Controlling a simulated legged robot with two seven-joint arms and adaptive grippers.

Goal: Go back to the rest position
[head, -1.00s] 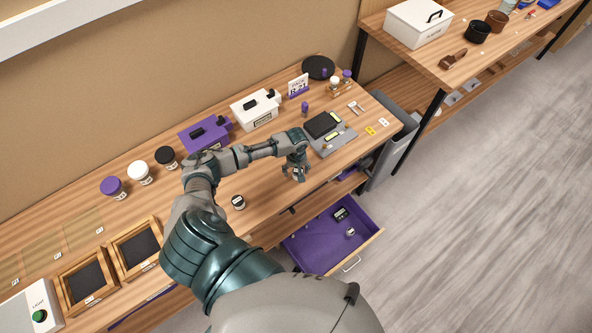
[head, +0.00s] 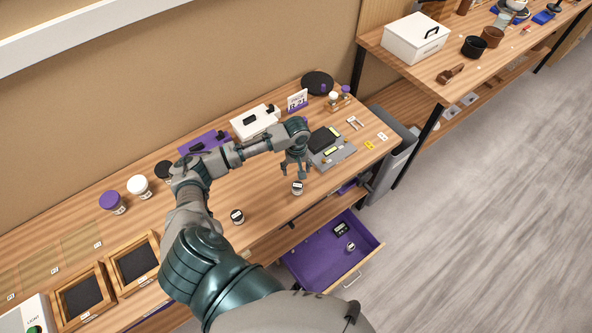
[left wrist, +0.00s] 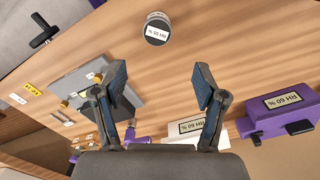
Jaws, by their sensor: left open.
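My left gripper (head: 298,170) is open and empty above the wooden table in the head view. In the left wrist view its two fingers (left wrist: 160,88) stand apart with nothing between them. A small dark-lidded jar (head: 298,188) stands on the table just in front of the fingertips, apart from them. In the left wrist view this jar (left wrist: 158,28) shows a label reading "RH 55 %". A second similar jar (head: 237,216) stands further left. My right gripper is not in view.
The purple drawer (head: 330,252) is open, with small items inside. A grey scale-like device (head: 332,152) lies right of the gripper. A white box (head: 254,121) and a purple box (head: 204,143) stand behind my arm. Framed trays (head: 134,258) lie at left.

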